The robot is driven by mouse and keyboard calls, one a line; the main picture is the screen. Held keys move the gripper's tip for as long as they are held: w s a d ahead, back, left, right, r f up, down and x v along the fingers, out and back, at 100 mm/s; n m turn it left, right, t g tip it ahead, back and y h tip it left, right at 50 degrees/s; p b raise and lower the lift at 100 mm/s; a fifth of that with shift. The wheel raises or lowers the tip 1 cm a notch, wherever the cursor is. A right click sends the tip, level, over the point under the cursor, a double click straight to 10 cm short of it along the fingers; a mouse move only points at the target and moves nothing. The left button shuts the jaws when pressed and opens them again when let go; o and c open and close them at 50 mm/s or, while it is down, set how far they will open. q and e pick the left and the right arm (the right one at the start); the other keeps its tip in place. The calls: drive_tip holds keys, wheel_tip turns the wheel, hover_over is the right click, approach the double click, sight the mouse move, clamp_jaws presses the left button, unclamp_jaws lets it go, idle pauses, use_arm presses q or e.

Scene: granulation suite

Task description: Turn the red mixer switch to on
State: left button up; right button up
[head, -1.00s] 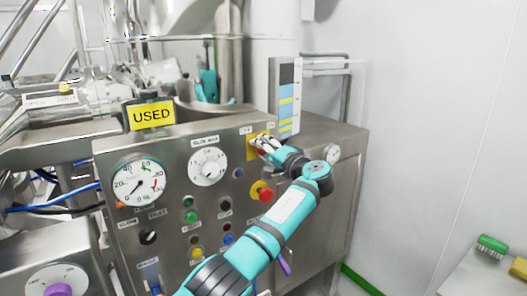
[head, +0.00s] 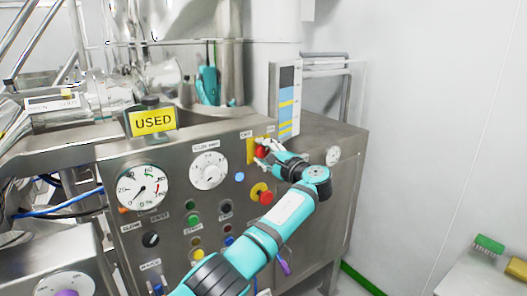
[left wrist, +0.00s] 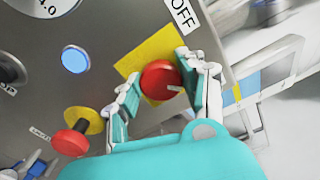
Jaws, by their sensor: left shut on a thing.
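The red mixer switch (head: 262,152) is a round knob on a yellow plate (head: 250,151) at the upper right of the steel control panel. In the left wrist view the red switch (left wrist: 160,80) sits between my fingers, with a white mark at its right side. My left gripper (head: 266,149) is shut on it; in the left wrist view the gripper (left wrist: 158,92) has one finger on each side of the knob. An OFF label (left wrist: 183,14) shows beside the yellow plate. My right gripper is not in view.
A red emergency-style button (head: 265,197) on a yellow disc sits just below the switch. A blue lamp (head: 239,177) glows to the left. Dials, a USED sign (head: 153,122) and several small buttons fill the panel. A side table (head: 470,275) stands at the lower right.

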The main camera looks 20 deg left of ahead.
use_arm(q)
drive_tip(key=shift+f, duration=0.1)
idle(0.4)
drive_tip(key=o, duration=1.1)
drive_tip(key=shift+o, duration=0.5)
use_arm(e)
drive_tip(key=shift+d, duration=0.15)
use_arm(q)
drive_tip(key=shift+d, duration=0.1)
drive_tip(key=v, duration=1.2)
